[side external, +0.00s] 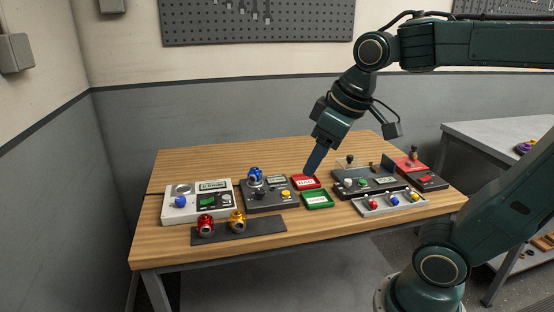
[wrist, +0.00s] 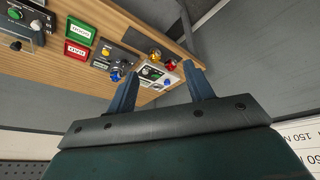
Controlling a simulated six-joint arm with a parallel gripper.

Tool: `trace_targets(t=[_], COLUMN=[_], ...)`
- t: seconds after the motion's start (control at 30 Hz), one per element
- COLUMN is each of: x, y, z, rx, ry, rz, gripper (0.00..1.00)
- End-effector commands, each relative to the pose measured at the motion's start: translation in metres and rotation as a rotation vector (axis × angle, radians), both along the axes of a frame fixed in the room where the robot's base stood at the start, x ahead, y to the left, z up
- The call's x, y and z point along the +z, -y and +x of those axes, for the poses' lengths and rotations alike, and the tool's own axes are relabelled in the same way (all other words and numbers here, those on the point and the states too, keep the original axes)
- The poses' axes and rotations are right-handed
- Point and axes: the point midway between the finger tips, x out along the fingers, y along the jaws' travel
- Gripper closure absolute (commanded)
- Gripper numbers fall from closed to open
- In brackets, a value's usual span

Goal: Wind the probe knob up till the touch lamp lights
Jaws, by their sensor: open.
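My gripper (side external: 315,162) is in the air above the middle of the bench, pointing down, just behind the red tray. In the wrist view its two fingers (wrist: 160,72) are spread apart with nothing between them. The pictures do not make clear which control is the probe knob or which light is the touch lamp. A white panel (side external: 177,215) at the left carries a blue knob (side external: 180,202), a green button and a display. A dark panel (side external: 362,187) at the right carries a white knob (side external: 348,182), a green button (side external: 362,182) and a display.
A dark unit with a blue-topped part (side external: 255,174) and yellow button stands left of the red tray (side external: 305,181) and green tray (side external: 317,199). Red (side external: 205,225) and gold (side external: 237,221) parts stand in front. A red-and-black device (side external: 428,183) is far right.

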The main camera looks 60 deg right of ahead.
Motion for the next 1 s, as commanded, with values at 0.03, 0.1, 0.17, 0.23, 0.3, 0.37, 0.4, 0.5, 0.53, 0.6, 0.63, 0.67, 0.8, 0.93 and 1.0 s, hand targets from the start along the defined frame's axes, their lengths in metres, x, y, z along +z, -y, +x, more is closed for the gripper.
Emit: trace_targets(t=[0.03, 0.1, 0.17, 0.23, 0.3, 0.37, 0.4, 0.5, 0.53, 0.6, 0.63, 0.67, 0.8, 0.93, 1.0], x=[0.002, 0.005, 0.007, 0.009, 0.009, 0.009, 0.008, 0.005, 0.004, 0.000, -0.002, -0.004, -0.015, -0.029, -0.039], y=[0.004, 0.009, 0.014, 0.019, 0.026, 0.032, 0.036, 0.046, 0.050, 0.058, 0.062, 0.065, 0.083, 0.102, 0.112], z=[0.011, 0.026, 0.038, 0.052, 0.067, 0.079, 0.088, 0.108, 0.114, 0.128, 0.134, 0.140, 0.167, 0.190, 0.202], rx=[0.009, 0.030, 0.046, 0.066, 0.085, 0.104, 0.115, 0.145, 0.154, 0.174, 0.183, 0.194, 0.236, 0.277, 0.300], ry=[-0.017, -0.036, -0.055, -0.074, -0.094, -0.112, -0.123, -0.151, -0.161, -0.179, -0.189, -0.197, -0.235, -0.270, -0.289], rz=[-0.008, -0.020, -0.029, -0.039, -0.048, -0.055, -0.060, -0.069, -0.071, -0.076, -0.078, -0.080, -0.086, -0.087, -0.087], gripper=[0.48, 0.48, 0.48, 0.48, 0.48, 0.48, 0.48, 0.48, 0.48, 0.48, 0.48, 0.48, 0.48, 0.48, 0.48])
